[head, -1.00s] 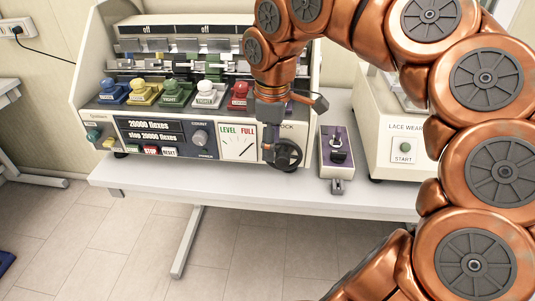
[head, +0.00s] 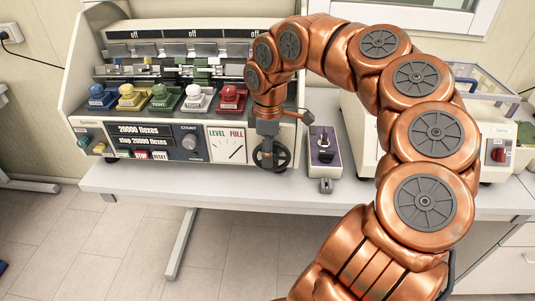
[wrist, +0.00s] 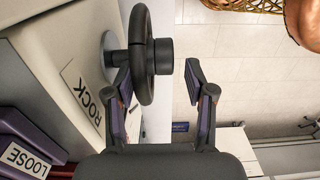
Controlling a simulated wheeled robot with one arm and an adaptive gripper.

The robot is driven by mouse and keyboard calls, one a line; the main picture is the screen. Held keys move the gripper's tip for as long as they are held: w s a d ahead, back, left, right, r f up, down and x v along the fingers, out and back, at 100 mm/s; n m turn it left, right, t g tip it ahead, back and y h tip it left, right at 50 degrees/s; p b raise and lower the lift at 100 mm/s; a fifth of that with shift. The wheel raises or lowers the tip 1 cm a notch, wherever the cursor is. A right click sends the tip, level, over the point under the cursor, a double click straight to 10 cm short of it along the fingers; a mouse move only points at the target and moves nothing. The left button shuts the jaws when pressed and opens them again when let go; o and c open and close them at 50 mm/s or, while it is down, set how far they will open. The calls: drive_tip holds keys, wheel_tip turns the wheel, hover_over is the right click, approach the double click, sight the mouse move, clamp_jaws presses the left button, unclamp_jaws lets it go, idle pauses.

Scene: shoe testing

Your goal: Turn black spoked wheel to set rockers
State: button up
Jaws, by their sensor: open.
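The black spoked wheel (head: 284,155) sits on the lower right of the flexing machine's front (head: 225,145). In the wrist view the wheel (wrist: 139,40) is seen nearly edge-on, with a short black handle (wrist: 163,57) sticking out. My gripper (head: 266,152) hangs over the wheel and hides part of it. In the wrist view my gripper (wrist: 158,85) is open, with the rim and handle between its fingers. The left finger lies close against the rim; I cannot tell if it touches. The right finger is clear of it. A ROCK label (wrist: 82,93) is beside the wheel.
A small grey box with a purple top (head: 324,148) stands just right of the wheel. Coloured clamps, including a red one (head: 231,97), line the machine above. Another machine with a red knob (head: 498,155) is at the right. The floor before the table (head: 235,250) is clear.

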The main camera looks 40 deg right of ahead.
drive_tip(key=shift+f, duration=0.85)
drive_tip(key=shift+c, duration=0.4)
drive_tip(key=shift+f, duration=0.1)
drive_tip(key=c, duration=0.9)
drive_tip(key=shift+a+f, duration=0.1)
drive_tip(key=g+h, duration=0.3)
drive_tip(key=h, duration=0.1)
drive_tip(key=shift+w+a+f+g, duration=0.2)
drive_tip(key=shift+f+g, duration=0.1)
drive_tip(key=shift+w+a+f+g+h, duration=0.1)
drive_tip(key=shift+g+h, duration=0.65)
drive_tip(key=shift+h, duration=0.05)
drive_tip(key=shift+f+g+h, duration=0.1)
drive_tip(key=shift+g+h, duration=0.65)
drive_tip(key=shift+h, duration=0.05)
